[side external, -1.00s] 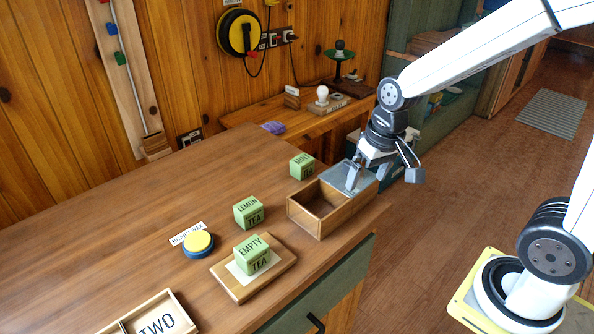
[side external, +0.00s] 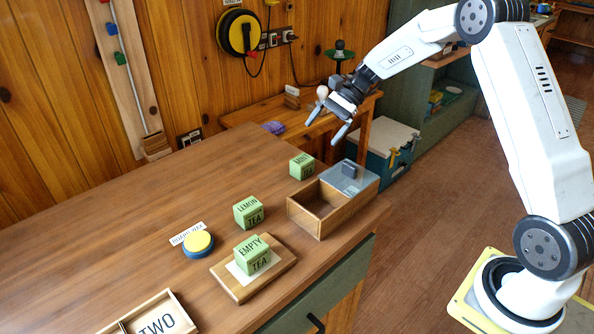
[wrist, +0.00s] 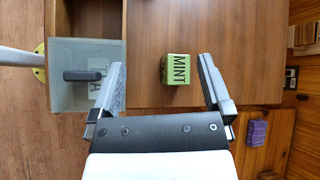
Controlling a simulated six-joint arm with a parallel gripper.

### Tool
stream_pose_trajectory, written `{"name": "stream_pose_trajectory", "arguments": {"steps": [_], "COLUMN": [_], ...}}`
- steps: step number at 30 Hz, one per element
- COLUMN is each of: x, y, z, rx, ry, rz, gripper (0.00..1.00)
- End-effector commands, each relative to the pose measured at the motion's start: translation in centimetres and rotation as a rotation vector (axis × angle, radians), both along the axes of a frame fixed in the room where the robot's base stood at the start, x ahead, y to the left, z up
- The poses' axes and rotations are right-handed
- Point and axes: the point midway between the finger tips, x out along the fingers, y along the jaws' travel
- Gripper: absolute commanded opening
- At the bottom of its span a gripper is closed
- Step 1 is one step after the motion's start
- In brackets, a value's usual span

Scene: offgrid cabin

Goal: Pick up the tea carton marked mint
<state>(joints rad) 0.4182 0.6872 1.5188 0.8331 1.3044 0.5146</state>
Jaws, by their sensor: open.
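The green tea carton marked MINT (side external: 302,166) stands on the wooden counter, behind the wooden box. In the wrist view the mint carton (wrist: 178,69) lies ahead of my gripper, between the lines of its two fingers, closer to the right one. My gripper (side external: 325,130) is open and empty, above and behind the carton in the side view. It also shows in the wrist view (wrist: 161,75) with its fingers wide apart. Nothing touches the carton.
A wooden box (side external: 308,222) with a grey sliding lid and dark handle (side external: 349,169) stands close by. A lemon tea carton (side external: 248,212) and an empty-marked tea carton (side external: 252,255) on a wooden board (side external: 284,268) stand nearer.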

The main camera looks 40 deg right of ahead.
Motion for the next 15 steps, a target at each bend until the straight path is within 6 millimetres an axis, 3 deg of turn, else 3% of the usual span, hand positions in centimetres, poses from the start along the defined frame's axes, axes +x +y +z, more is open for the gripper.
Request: {"name": "stream_pose_trajectory", "arguments": {"steps": [4,12,15], "x": [2.0,3.9,3.9], "y": [-2.2,-5.4,-5.2], "z": [-0.3,-0.4,-3.0], "rx": [0.127,0.305,0.309], "ry": [0.029,0.054,0.061], "rz": [-0.088,-0.187,-0.185], "gripper": [1.0,1.0,1.0]}}
